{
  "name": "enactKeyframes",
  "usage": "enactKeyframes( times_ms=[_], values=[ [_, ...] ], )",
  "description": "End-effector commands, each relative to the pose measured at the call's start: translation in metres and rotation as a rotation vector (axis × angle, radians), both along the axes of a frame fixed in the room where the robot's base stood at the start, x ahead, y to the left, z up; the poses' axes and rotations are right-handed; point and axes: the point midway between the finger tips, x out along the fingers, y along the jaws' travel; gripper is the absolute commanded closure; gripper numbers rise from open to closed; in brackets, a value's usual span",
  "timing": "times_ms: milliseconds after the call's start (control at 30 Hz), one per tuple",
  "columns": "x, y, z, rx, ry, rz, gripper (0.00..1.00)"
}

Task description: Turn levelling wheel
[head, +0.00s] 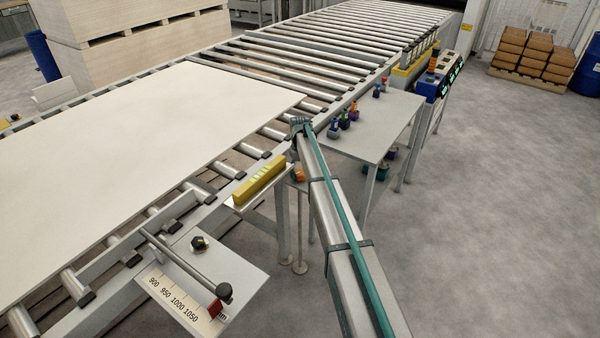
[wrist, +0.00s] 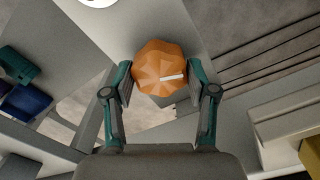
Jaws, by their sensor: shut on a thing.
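The levelling wheel is an orange, lobed knob (wrist: 158,62) with a white line mark pointing right in the wrist view. My gripper (wrist: 160,82) has one finger on each side of the wheel and is shut on it. In the head view a bit of the orange wheel (head: 298,174) shows low beside the conveyor frame, left of my arm. My arm hides my gripper there. A yellow spirit level (head: 259,184) lies on a ledge just left of the wheel; its bubble cannot be read.
A large pale board (head: 130,120) lies on the roller conveyor. A grey side table (head: 385,125) with small coloured objects stands right of my arm. A scale plate (head: 205,285) with a rod and red pointer is at the front.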

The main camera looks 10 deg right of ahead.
Motion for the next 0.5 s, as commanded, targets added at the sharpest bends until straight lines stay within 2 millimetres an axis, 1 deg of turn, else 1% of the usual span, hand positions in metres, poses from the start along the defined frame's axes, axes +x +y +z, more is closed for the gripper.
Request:
enactKeyframes(
  times_ms=[500],
  values=[
    [0.0001,0.0008,0.0007,0.0,-0.001,0.49,0.78]
  ],
)
